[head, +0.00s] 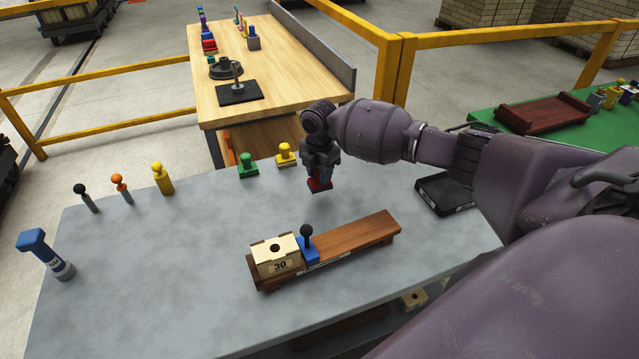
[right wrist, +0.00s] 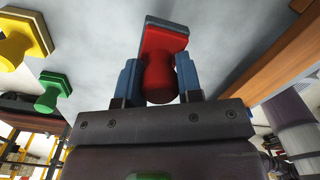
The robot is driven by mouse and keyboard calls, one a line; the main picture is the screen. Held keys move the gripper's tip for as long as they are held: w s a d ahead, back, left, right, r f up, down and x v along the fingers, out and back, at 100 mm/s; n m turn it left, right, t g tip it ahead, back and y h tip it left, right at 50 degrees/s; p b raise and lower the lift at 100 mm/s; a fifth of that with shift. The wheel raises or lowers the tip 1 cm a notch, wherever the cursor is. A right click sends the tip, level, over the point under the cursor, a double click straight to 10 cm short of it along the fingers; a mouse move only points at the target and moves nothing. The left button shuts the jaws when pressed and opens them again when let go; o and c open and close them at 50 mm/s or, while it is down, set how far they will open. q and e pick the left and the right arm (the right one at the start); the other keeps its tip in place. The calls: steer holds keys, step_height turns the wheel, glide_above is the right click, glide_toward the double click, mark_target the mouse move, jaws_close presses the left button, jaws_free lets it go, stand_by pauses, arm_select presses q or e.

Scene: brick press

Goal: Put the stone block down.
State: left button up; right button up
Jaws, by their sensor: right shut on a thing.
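My right gripper (head: 320,170) is shut on a red stamp-like piece (head: 319,186) over the grey table. In the right wrist view, the gripper's blue fingers (right wrist: 158,82) hold its rounded red handle, and its rectangular red base (right wrist: 165,40) with a grey edge points away from me. Whether it touches the table I cannot tell. A cream block marked 30 (head: 276,256), with a dark hole on top, sits at the left end of a wooden rail (head: 352,242). A blue piece with a black knob (head: 307,247) stands against it. My left gripper is not in view.
The grey table (head: 160,270) also bears green (head: 247,167) and yellow (head: 285,155) stamps, several knobbed pegs at the left, a blue-headed tool (head: 46,254) and a black tray (head: 444,195). Its front left is bare. A wooden table (head: 285,80) stands behind.

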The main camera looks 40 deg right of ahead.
steer(key=shift+f, duration=1.9)
steer(key=shift+f+b, duration=0.15)
steer(key=shift+b, duration=0.15)
steer(key=o, duration=0.8)
steer(key=shift+o, duration=0.2)
